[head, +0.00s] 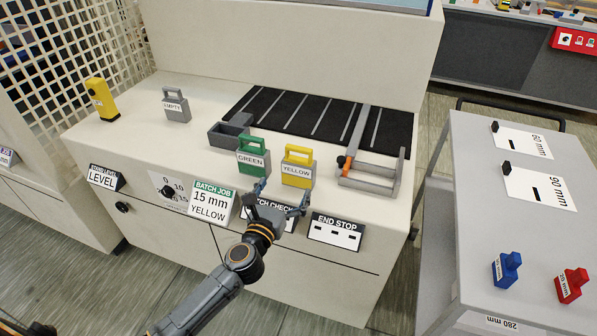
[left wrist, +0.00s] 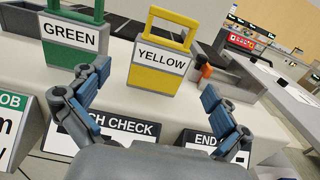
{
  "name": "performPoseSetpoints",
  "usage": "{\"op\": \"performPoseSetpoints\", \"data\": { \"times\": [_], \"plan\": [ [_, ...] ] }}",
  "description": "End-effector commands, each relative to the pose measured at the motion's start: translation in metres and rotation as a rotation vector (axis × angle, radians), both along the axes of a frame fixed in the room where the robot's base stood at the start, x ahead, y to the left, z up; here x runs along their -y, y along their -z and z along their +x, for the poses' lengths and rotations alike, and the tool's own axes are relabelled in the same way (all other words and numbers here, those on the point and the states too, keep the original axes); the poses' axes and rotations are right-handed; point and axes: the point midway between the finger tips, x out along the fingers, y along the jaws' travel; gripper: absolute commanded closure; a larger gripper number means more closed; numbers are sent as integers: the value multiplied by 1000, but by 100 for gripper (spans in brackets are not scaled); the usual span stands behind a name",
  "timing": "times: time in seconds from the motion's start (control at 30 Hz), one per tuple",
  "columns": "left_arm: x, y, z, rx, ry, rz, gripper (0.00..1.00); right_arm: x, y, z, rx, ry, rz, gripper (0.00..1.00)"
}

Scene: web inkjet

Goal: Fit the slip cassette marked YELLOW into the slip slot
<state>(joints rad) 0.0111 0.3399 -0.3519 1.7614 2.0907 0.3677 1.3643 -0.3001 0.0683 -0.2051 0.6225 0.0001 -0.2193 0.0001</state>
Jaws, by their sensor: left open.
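The yellow cassette (head: 298,167), labelled YELLOW and with a loop handle on top, stands upright on the cream machine top. It also shows in the left wrist view (left wrist: 160,62), beyond and between my fingers. The green cassette (head: 253,157), labelled GREEN, stands to its left. A grey cassette (head: 176,105) labelled EMPTY stands at the back left. A grey open box-like holder (head: 229,131) sits behind the green cassette; I cannot tell if it is the slip slot. My left gripper (head: 282,197) is open and empty, in front of the yellow cassette and apart from it. My right gripper is not in view.
A black belt (head: 318,118) with pale lines lies behind the cassettes. A grey frame (head: 371,172) with an orange part is right of them. Signs stand along the front edge, including BATCH JOB, 15 mm YELLOW (head: 211,203). A grey cart (head: 470,230) stands at the right.

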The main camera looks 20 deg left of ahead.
Motion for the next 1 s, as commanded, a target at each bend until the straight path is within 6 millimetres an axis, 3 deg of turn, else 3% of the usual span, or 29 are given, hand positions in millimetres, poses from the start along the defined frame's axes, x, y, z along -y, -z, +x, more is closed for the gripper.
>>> {"op": "performPoseSetpoints", "data": {
  "times": [0.1,0.37,0.7,1.0],
  "plan": [
    [1,0,23,1,0,1,0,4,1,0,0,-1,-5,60],
    [2,1,45,0,1,4,0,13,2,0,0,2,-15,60],
    [6,3,89,0,0,4,0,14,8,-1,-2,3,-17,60],
    [7,3,93,-1,1,4,2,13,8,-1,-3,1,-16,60]
  ]
}}
